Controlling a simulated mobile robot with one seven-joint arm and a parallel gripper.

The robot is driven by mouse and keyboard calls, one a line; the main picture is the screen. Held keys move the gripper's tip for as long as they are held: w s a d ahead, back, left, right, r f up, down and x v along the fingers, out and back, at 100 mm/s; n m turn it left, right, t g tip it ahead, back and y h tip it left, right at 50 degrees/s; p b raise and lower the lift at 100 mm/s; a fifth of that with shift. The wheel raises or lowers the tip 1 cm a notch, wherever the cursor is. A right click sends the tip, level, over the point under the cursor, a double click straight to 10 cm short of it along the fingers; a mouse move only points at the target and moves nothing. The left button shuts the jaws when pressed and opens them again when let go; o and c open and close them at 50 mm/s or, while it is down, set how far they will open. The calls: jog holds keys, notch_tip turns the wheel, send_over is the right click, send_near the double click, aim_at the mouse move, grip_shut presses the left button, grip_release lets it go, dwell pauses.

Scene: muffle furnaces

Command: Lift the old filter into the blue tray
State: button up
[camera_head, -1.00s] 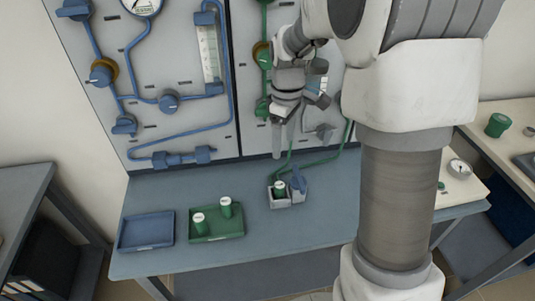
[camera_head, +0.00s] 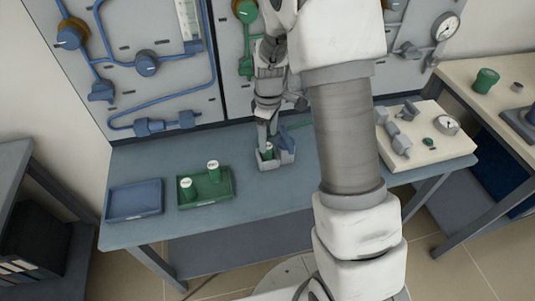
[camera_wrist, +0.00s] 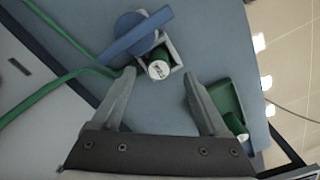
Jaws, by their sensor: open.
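The old filter (camera_head: 268,150) is a small green cylinder with a white top, standing upright in a light grey open holder (camera_head: 268,165) on the bench. In the wrist view the filter (camera_wrist: 158,69) sits just beyond the fingertips, in the holder (camera_wrist: 174,52). My gripper (camera_head: 267,137) points down over the holder. In the wrist view my gripper (camera_wrist: 159,75) is open, one finger on each side of the filter's line; contact is not visible. The blue tray (camera_head: 134,201) lies empty at the bench's left end.
A green tray (camera_head: 222,193) holding two green, white-topped filters (camera_head: 187,188) stands between the blue tray and the holder. A blue lever (camera_head: 288,142) rises beside the holder. A pipe panel (camera_head: 150,100) stands behind. A cream board with fittings (camera_head: 425,140) lies right.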

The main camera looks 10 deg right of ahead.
aim_at(267, 154)
notch_tip(267, 154, down, 5)
jog(key=shift+w+a+f+b, duration=0.1)
jog(key=shift+w+b, duration=0.05)
jog(key=shift+b, duration=0.35)
grip_shut()
